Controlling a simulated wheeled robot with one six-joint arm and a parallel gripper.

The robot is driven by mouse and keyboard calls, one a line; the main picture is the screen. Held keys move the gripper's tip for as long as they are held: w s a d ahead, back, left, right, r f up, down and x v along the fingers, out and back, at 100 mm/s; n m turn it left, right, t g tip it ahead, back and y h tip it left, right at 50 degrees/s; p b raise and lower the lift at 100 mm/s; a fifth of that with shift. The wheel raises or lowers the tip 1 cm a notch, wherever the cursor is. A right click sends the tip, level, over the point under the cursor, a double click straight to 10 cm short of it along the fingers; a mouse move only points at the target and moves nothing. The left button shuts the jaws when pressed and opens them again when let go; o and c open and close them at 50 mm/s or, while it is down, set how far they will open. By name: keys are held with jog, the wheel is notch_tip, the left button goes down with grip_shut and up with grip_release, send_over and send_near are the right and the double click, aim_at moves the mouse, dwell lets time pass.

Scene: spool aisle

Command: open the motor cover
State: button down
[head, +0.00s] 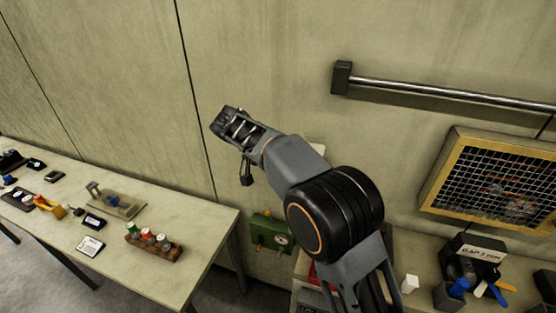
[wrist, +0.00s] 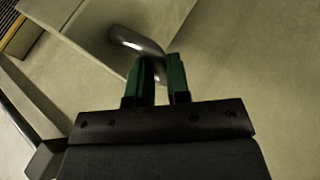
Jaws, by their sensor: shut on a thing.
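My gripper (wrist: 160,78) has green fingertips, shut on a curved grey metal handle (wrist: 133,40) in the wrist view. The handle bends away toward the upper left, over a pale flat panel (wrist: 88,30) with a straight edge. That panel may be the motor cover, but I cannot tell for sure. In the head view my gripper (head: 232,125) reaches up and left in front of the pale wall; what it holds is not clear there. A small pale edge (head: 318,148) shows behind my arm, and my arm hides most of whatever is there.
A steel rail (head: 450,95) and a yellow-framed mesh grille (head: 448,172) are on the wall at right. A bench (head: 200,225) with small parts stands at left. A green box (head: 268,232) is below my arm. A bin of tools (head: 450,293) is at lower right.

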jog(key=shift+s+d+f, duration=0.1)
jog(key=shift+d+f, duration=0.05)
jog(key=shift+f, duration=0.35)
jog(key=c, duration=1.3)
grip_release()
jog(key=shift+d, duration=0.1)
jog(key=shift+o, duration=1)
jog(key=shift+r, duration=0.15)
jog(key=shift+r, duration=0.1)
jog(key=v, duration=1.2)
